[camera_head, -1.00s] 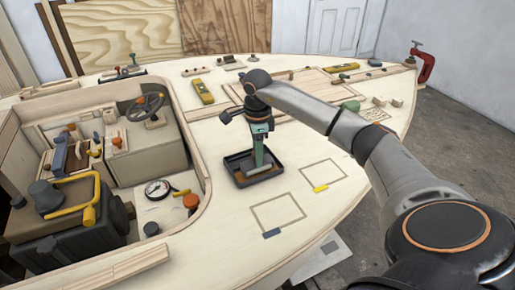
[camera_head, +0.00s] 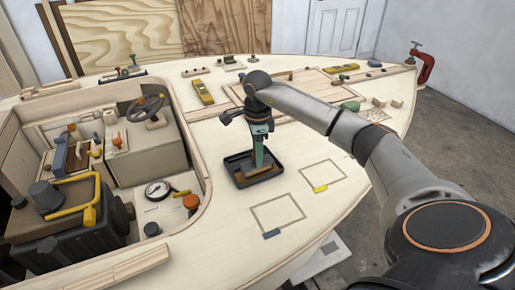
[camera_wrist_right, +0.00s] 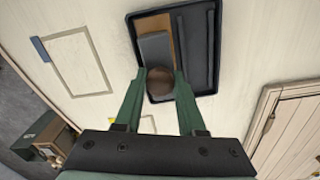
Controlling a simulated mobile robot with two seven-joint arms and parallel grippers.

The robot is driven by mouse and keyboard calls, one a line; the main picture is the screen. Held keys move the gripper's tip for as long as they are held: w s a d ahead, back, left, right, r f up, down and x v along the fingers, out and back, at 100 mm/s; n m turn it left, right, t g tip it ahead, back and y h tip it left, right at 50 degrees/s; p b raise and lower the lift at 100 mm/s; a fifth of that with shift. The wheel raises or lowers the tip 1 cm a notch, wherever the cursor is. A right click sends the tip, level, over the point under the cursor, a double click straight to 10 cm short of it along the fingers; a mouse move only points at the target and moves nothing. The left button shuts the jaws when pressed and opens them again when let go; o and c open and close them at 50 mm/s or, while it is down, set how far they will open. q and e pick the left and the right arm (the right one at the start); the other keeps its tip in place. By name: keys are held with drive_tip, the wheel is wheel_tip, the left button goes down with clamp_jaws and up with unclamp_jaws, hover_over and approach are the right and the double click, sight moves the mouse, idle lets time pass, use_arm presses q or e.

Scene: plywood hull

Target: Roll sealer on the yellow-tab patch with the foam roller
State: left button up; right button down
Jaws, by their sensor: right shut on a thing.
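My right gripper (camera_head: 259,158) points down over the black tray (camera_head: 231,166), with its green fingers reaching to it. In the right wrist view the fingers (camera_wrist_right: 160,82) are shut on the round brown end of the foam roller's handle. The roller's grey part (camera_wrist_right: 156,48) and a brown strip (camera_wrist_right: 153,22) lie inside the tray. In the head view the roller (camera_head: 260,174) looks brown. The yellow-tab patch (camera_head: 305,173) is a bare outlined rectangle to the right of the tray, with a yellow tab (camera_head: 320,189) at its near edge. My left gripper is not in view.
A blue-tab patch (camera_head: 257,217) lies nearer, below the tray. To the left is the cockpit opening with a steering wheel (camera_head: 150,106), gauge (camera_head: 157,190) and orange knob (camera_head: 191,202). A red clamp (camera_head: 425,69) is at the far right edge. The deck between tray and patches is clear.

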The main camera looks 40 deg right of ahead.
drive_tip(key=shift+r+p, duration=1.15)
drive_tip(key=shift+r, duration=0.05)
drive_tip(key=shift+r+p, duration=0.55)
drive_tip(key=shift+r, duration=0.15)
wheel_tip(320, 180, up, 4)
drive_tip(key=p, duration=0.3)
drive_tip(key=shift+r, duration=0.1)
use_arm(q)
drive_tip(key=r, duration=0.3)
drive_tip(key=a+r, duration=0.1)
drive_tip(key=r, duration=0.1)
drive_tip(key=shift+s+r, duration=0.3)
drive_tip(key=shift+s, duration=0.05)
